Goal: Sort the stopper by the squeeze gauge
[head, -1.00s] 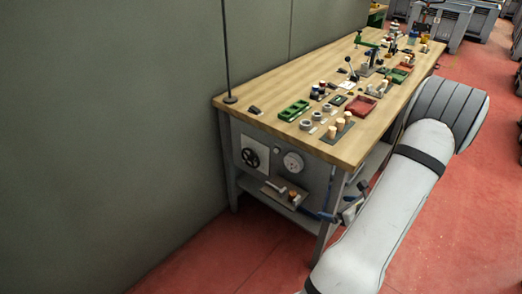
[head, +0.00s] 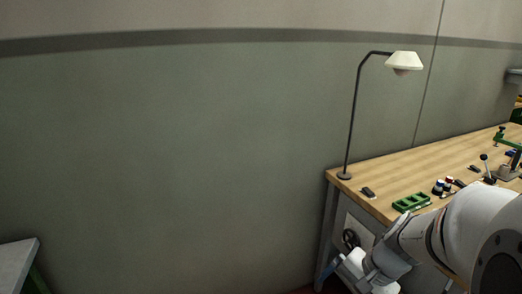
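The stoppers are not visible in the head view now; my arm covers the front part of the workbench (head: 385,185) where corks stood in the earlier frame. A green tray with compartments (head: 411,203) lies near the bench's left end. A dark handwheel (head: 350,239) sits on a pale panel at the bench's end; the round dial beside it is hidden behind my arm. My gripper (head: 330,273) is small at the lower edge, by the bench's end and below its top. Its fingers are too small and partly cut off to tell their opening.
A lamp (head: 404,61) on a bent pole stands at the bench's back left corner. Small dark bottles (head: 438,187), a lever device (head: 487,168) and a green stand (head: 507,139) are farther right. A grey surface (head: 15,265) shows at lower left; plain wall fills the left.

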